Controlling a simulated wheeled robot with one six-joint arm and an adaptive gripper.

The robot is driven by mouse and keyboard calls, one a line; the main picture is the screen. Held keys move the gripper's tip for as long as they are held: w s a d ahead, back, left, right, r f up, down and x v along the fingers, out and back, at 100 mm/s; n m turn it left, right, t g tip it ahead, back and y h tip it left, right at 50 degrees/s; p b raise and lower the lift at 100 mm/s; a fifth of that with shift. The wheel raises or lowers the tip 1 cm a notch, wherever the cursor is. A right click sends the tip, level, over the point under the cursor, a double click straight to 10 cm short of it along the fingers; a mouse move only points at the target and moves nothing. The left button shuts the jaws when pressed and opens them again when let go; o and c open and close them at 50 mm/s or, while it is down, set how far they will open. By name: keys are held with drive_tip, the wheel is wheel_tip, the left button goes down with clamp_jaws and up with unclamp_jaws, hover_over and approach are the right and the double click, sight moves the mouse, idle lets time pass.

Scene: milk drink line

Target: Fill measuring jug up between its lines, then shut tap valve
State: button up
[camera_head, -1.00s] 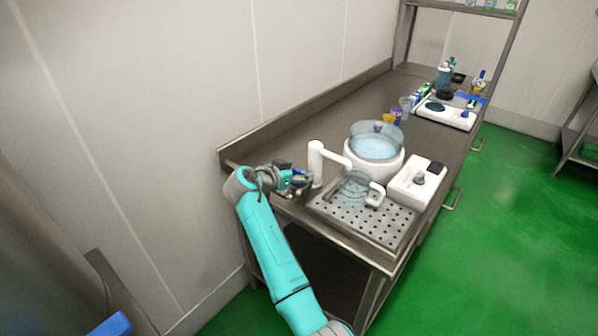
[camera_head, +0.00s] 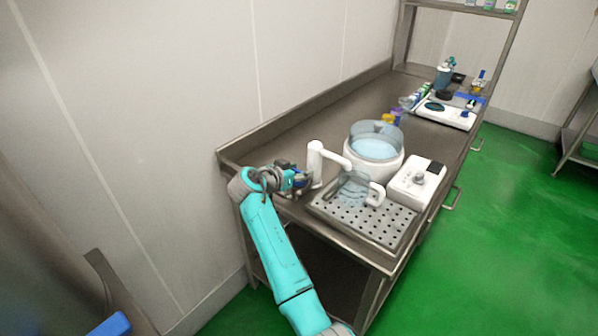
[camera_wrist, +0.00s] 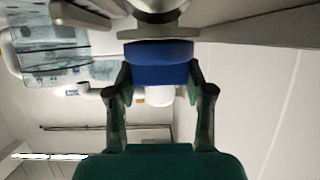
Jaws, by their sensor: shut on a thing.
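The clear measuring jug (camera_head: 352,188) with a white handle stands on the perforated drip tray (camera_head: 372,222), under the spout of the white tap (camera_head: 316,160). A clear, marked vessel that looks like the jug (camera_wrist: 48,55) shows upside down at upper left in the wrist view. I cannot read its lines or the liquid level. My gripper (camera_head: 300,180) is at the left of the tap, at the table's near end. In the wrist view its two fingers (camera_wrist: 159,78) are shut on a blue block (camera_wrist: 159,62), which looks like the tap valve's handle.
A white round-based unit with a clear, blue-tinted bowl (camera_head: 376,146) stands behind the jug. A white box with a knob (camera_head: 416,182) is at its right. Small cups and a white scale-like device (camera_head: 446,115) are farther back. The left rear tabletop is clear.

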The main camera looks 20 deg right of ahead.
drive_tip(key=n+t+y, duration=0.2)
drive_tip(key=n+y, duration=0.1)
drive_tip(key=n+t+y, duration=0.2)
drive_tip(key=n, duration=0.1)
drive_tip(key=shift+d+y, duration=0.15)
drive_tip(key=shift+y, duration=0.25)
drive_tip(key=shift+n+t+y, duration=0.6)
drive_tip(key=shift+n+y, duration=1)
drive_tip(key=shift+y, duration=0.2)
drive_tip(key=o, duration=1.2)
drive_tip(key=v, duration=1.2)
drive_tip(key=shift+r, duration=0.1)
